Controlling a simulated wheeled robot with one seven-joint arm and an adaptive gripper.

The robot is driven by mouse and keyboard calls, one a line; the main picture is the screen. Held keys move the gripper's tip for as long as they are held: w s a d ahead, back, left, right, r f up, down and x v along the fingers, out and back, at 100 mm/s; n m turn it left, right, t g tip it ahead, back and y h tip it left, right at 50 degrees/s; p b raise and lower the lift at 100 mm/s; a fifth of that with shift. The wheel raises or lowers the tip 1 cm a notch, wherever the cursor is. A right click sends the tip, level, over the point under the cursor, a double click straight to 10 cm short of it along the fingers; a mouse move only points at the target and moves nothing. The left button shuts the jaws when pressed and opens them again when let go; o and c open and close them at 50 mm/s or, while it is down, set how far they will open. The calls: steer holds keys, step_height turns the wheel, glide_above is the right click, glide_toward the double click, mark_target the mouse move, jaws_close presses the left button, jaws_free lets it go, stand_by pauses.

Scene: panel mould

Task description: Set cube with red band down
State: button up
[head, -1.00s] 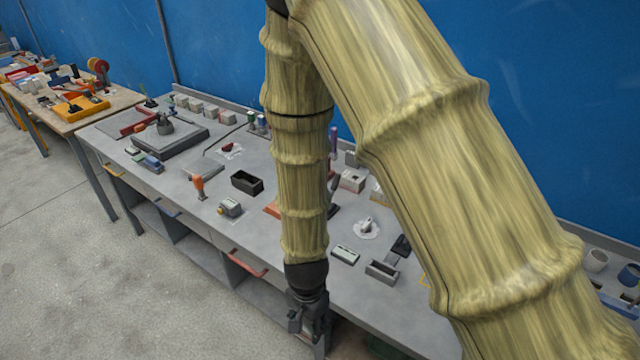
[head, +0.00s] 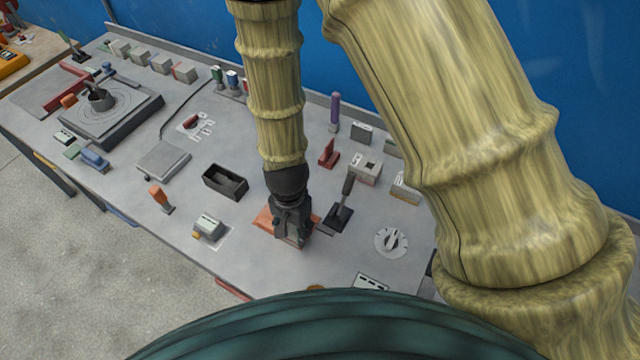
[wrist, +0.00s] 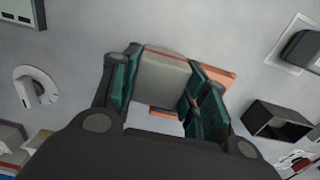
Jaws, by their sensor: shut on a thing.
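The cube (wrist: 160,78) is pale grey, with a thin red band (wrist: 165,52) along one edge. In the wrist view it sits between the green pads of my gripper (wrist: 158,88), which is shut on it. In the head view my gripper (head: 292,232) points down over an orange plate (head: 264,221) on the grey bench, and it mostly hides the cube. The orange plate also shows beside and below the cube in the wrist view (wrist: 219,76). I cannot tell whether the cube touches the plate.
A black open box (head: 225,182) stands left of the plate. A black lever (head: 340,212) stands close on the right, with a round white dial (head: 391,241) beyond it. A small grey device (head: 209,227) lies to the front left. Bare bench lies between them.

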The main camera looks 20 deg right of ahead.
steer(key=w+d, duration=0.1)
steer(key=w+d+b, duration=0.1)
steer(key=d, duration=0.1)
steer(key=w+d+b, duration=0.1)
steer(key=d, duration=0.1)
steer(key=shift+w+d+r, duration=0.15)
steer(key=shift+w, duration=0.25)
steer(key=w+d, duration=0.1)
steer(key=w, duration=0.1)
steer(key=w+d+f, duration=0.1)
steer(key=w, duration=0.1)
steer(key=w+d+b, duration=0.1)
steer(key=w, duration=0.1)
steer(key=shift+w+d+f, duration=0.25)
steer(key=shift+w+f, duration=0.1)
steer(key=shift+w, duration=0.05)
steer(key=shift+d+r, duration=0.1)
steer(key=shift+d, duration=0.05)
steer(key=shift+s+r, duration=0.15)
steer(key=shift+s, duration=0.15)
steer(key=shift+s+b, duration=0.15)
steer(key=shift+b, duration=0.25)
steer(key=f+b, duration=0.1)
steer(key=w+f+b, duration=0.1)
steer(key=f, duration=0.1)
steer(key=shift+f, duration=0.25)
steer(key=shift+s+f, duration=0.15)
steer(key=shift+s, duration=0.15)
